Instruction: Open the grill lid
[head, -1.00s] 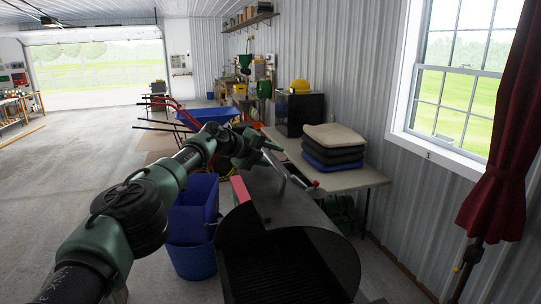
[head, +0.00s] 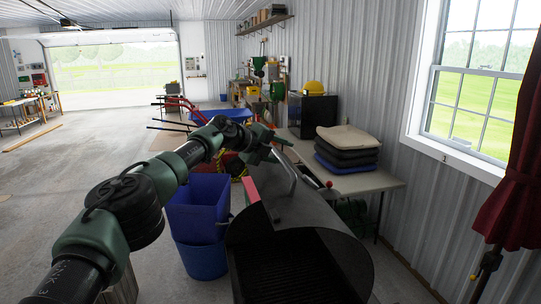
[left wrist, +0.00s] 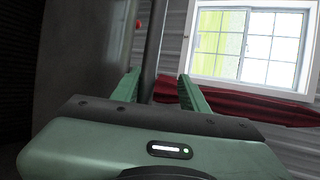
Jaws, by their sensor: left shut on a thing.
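The dark grill stands at the bottom centre of the head view. Its rounded lid (head: 308,209) is raised, and the black grate (head: 290,278) shows beneath it. A metal bar handle (head: 285,172) runs along the lid. My left gripper (head: 280,148) is at the far end of this handle, its fingertips partly hidden in the head view. My right gripper is not in view.
Stacked blue bins (head: 198,218) stand left of the grill. Behind it, a table (head: 362,181) holds a pile of cushions (head: 347,150). A corrugated wall with a window and a red curtain (head: 507,205) closes the right side. The floor at left is open.

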